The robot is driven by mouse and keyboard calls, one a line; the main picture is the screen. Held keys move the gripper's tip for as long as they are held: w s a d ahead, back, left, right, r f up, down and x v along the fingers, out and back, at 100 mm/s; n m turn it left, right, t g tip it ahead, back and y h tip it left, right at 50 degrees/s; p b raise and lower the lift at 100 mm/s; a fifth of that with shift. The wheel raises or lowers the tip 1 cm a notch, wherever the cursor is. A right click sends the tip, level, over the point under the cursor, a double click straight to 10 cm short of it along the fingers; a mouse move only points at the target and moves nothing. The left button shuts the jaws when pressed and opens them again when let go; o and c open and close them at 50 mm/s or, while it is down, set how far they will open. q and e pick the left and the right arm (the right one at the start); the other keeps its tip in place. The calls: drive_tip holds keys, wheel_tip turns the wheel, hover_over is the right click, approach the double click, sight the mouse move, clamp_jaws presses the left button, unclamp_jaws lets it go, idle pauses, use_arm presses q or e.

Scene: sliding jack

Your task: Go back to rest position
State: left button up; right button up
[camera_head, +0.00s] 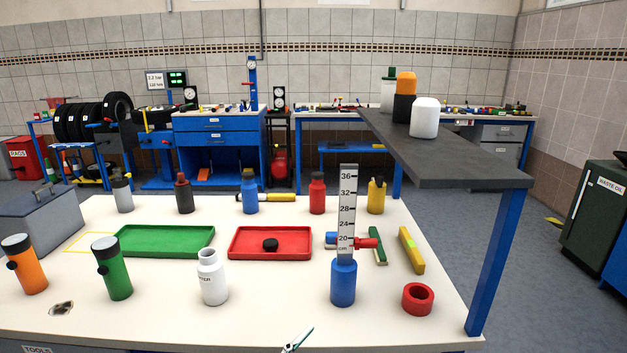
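The sliding jack (343,283) stands upright toward the front right of the white table.
The white table (150,325) holds a green tray (165,241), a red tray (270,230) with a black knob inside, several bottles, flashlights and a red ring (418,299). A dark raised shelf (450,165) overhangs the right side. A small pale thing (297,340) is at the front edge.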

use_arm(q)
drive_tip(key=s+a+f+n+g+y+p, duration=0.1)
drive_tip(key=s+a+f+n+y, duration=0.3)
drive_tip(key=s+a+f, duration=0.5)
drive_tip(key=s+a+f+n+g+y+p, duration=0.1)
drive_tip(key=s+a+f+n+g+y, duration=0.3)
drive_tip(key=s+a+f+y, duration=0.3)
drive_tip(key=s+a+f, duration=0.3)
drive_tip(key=a+f, duration=0.2)
drive_tip(key=f, duration=0.2)
drive_tip(key=shift+f, duration=0.35)
drive_tip(key=shift+a+n, duration=0.15)
drive_tip(key=shift+n, duration=0.15)
